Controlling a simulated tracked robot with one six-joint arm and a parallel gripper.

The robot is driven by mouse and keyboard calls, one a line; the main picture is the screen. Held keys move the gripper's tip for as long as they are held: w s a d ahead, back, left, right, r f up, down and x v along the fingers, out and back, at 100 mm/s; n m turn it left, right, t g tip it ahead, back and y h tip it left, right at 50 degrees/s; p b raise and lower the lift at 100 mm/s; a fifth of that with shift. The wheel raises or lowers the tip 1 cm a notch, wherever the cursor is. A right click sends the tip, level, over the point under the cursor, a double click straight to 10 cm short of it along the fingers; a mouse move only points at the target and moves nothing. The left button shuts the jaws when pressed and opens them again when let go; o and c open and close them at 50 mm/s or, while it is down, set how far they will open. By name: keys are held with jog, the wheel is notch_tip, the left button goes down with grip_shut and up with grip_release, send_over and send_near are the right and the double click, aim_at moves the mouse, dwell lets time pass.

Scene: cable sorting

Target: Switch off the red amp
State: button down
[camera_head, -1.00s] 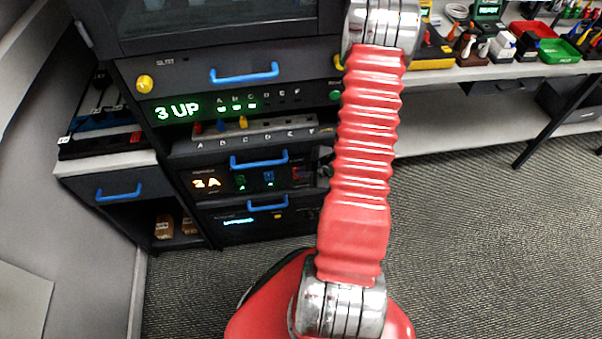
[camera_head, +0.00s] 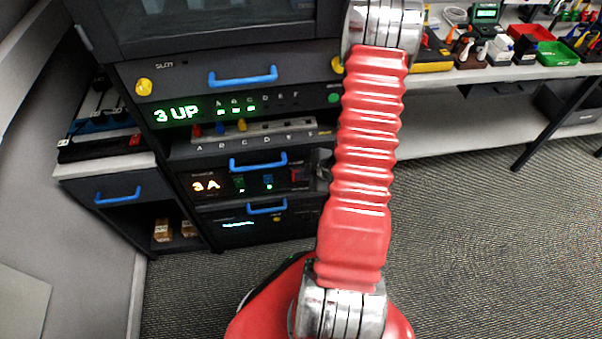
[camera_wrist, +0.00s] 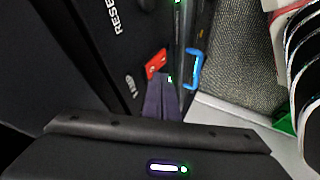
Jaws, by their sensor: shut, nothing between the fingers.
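In the wrist view, a small red part (camera_wrist: 156,63), which looks like a switch, sits on a black panel with white lettering that includes "RESET". My gripper (camera_wrist: 167,80) is shut and empty, its dark fingertips close beside and below the red part. I cannot tell whether they touch it. In the head view, a black rack unit (camera_head: 207,185) shows an amber "3 A", with green and blue lit parts and a dim red part at its right. I cannot tell which unit is the red amp.
A blue handle (camera_wrist: 194,68) stands close to the right of my fingers. Above the "3 A" unit are a green "3 UP" display (camera_head: 177,114) and a strip of lettered slots (camera_head: 255,130). A workbench (camera_head: 500,76) with tools stands at the right. Carpet (camera_head: 460,230) lies open.

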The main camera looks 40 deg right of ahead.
jog(key=v, duration=1.1)
jog(key=shift+a+r, duration=0.15)
jog(key=shift+r, duration=0.15)
dwell(0.5)
